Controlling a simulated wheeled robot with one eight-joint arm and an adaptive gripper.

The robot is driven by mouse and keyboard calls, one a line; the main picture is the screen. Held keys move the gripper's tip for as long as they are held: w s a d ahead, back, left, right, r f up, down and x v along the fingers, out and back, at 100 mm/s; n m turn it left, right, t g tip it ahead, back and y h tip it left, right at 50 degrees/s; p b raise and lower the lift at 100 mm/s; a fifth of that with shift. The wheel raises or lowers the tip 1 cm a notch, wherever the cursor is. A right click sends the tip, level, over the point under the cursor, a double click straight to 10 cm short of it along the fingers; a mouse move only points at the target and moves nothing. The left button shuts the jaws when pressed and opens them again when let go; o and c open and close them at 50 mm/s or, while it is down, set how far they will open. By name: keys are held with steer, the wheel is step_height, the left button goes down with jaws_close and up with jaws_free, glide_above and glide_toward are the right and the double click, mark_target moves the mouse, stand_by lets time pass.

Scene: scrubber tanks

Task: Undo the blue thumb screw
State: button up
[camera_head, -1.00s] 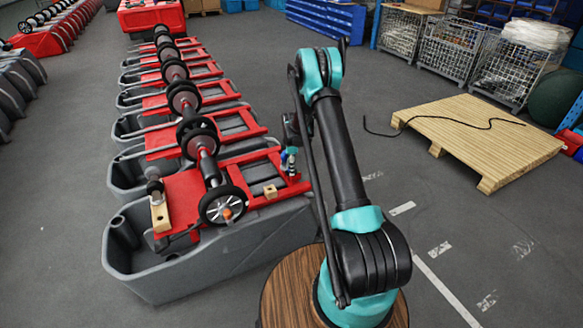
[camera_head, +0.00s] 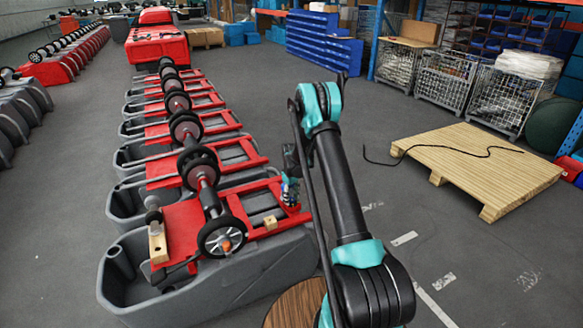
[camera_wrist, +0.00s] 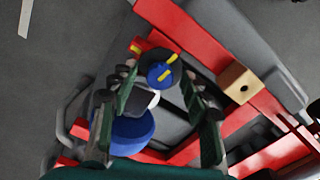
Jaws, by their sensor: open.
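My gripper (camera_wrist: 158,92) is open in the wrist view, with one dark green finger on each side. A small round blue knob with yellow marks (camera_wrist: 158,73) sits on a dark round part by the red frame, just beyond and between the fingertips. A larger blue rounded piece (camera_wrist: 132,132) with a white and black top shows between the fingers, nearer the camera. I cannot tell for sure which one is the thumb screw. In the head view my gripper (camera_head: 290,190) is at the right end of the nearest red frame (camera_head: 180,222); contact cannot be told.
A wooden block with a hole (camera_wrist: 238,82) sits on the red frame, right of the gripper. The grey tank (camera_head: 225,278) lies below the frame. A black-wheeled shaft (camera_head: 207,190) runs over several frames. A wooden pallet (camera_head: 480,165) stands right, with open floor between.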

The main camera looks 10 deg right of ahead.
steer(key=m, duration=0.8)
step_height(320, 180, up, 17)
steer(key=shift+r+m, duration=0.2)
steer(key=shift+m, duration=0.1)
stand_by(0.3)
glide_toward(291, 199)
steer(key=shift+m, duration=0.3)
step_height(291, 199, down, 8)
steer(key=shift+w+d+f, duration=0.1)
steer(key=shift+d+f, duration=0.05)
steer(key=shift+f, duration=0.1)
steer(key=shift+c, duration=0.4)
